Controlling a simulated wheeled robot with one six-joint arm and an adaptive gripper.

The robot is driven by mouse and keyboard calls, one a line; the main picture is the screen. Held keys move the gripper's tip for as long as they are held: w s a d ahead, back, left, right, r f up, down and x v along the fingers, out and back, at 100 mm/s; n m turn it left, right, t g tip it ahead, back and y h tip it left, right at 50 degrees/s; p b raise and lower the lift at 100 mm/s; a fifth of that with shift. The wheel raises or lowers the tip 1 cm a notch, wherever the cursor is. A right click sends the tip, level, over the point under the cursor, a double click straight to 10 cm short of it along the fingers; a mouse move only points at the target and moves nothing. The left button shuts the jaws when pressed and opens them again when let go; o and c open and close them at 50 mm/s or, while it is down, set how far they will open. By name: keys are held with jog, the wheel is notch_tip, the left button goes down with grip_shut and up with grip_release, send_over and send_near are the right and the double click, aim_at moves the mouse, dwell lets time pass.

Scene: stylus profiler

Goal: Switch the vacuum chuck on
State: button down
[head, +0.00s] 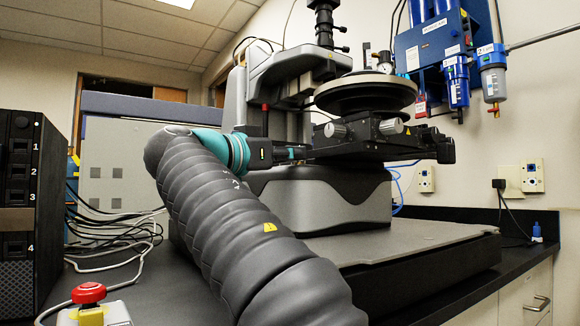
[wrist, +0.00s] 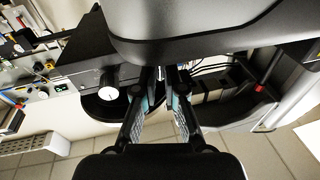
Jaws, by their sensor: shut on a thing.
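The round chuck (head: 362,95) sits on top of the black stage (head: 375,138) of the profiler in the head view. My gripper (head: 296,153) reaches in from the left, at the stage's left side and below the chuck. In the wrist view my gripper (wrist: 162,76) has its two fingers close together, with a small pale part (wrist: 158,72) between the tips. I take this part for the vacuum switch; the fingers hide most of it. Its on or off position cannot be read.
The profiler's grey base (head: 320,200) stands under the stage. A silver knob (head: 335,130) sticks out near my gripper. A red emergency button (head: 89,293) is at the front left. Blue filters (head: 457,80) hang on the wall. The slab's front right is clear.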

jog(key=shift+f+m+b, duration=0.1)
jog(key=shift+m+b, duration=0.3)
jog(key=shift+m, duration=0.3)
jog(key=shift+s, duration=0.1)
jog(key=c, duration=1.5)
grip_release()
jog(key=shift+c, duration=0.2)
jog(key=v, duration=1.2)
